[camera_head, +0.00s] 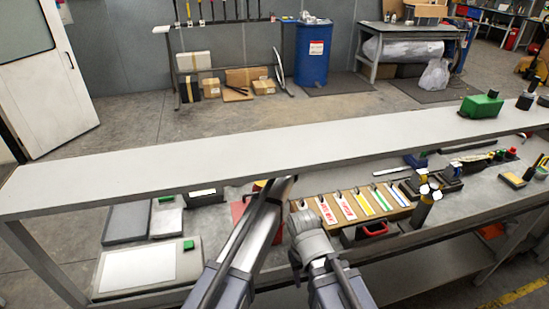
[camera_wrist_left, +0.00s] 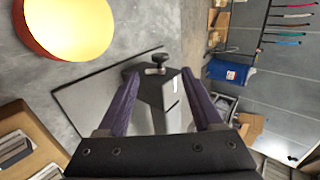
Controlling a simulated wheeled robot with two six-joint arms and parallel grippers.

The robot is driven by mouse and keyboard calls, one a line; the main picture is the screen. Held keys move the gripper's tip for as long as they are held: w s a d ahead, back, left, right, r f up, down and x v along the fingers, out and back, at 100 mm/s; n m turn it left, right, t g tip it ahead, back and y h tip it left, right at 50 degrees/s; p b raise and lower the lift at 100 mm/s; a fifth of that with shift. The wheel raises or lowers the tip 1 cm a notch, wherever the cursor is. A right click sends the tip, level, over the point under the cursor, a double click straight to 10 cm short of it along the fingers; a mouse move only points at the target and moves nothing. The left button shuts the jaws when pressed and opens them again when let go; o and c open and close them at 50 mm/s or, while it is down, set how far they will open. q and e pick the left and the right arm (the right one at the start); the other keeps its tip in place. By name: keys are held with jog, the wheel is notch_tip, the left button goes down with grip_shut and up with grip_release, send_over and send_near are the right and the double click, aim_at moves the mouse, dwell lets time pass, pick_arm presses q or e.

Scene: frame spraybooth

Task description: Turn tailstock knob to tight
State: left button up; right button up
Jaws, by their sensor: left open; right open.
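A black knob (camera_wrist_left: 157,61) stands on a dark block (camera_wrist_left: 150,88) with a pale mark in the left wrist view. I take it for the tailstock knob. My left gripper (camera_wrist_left: 160,74) is open, its two purple fingers spread on either side of the block, with the knob between and just beyond the tips. I cannot tell whether they touch it. In the head view my left arm reaches under the raised shelf, which hides the left gripper and the knob. My right gripper (camera_head: 300,208) is near the bench's middle; its jaws are open and nothing shows in them.
A long raised shelf (camera_head: 200,172) crosses above the bench. A rack of coloured tags (camera_head: 330,212) lies right of my arms. Grey boxes (camera_head: 128,222) lie at left. A round yellow and red thing (camera_wrist_left: 65,25) is close in the left wrist view.

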pick_arm(q)
jog(key=shift+w+f, duration=0.1)
jog(key=shift+f, duration=0.05)
jog(key=b+x, duration=0.5)
jog(key=x, duration=0.2)
jog(key=shift+w+a+f, duration=0.1)
jog(key=shift+w+f, duration=0.1)
jog(key=shift+r, duration=0.1)
grip_shut()
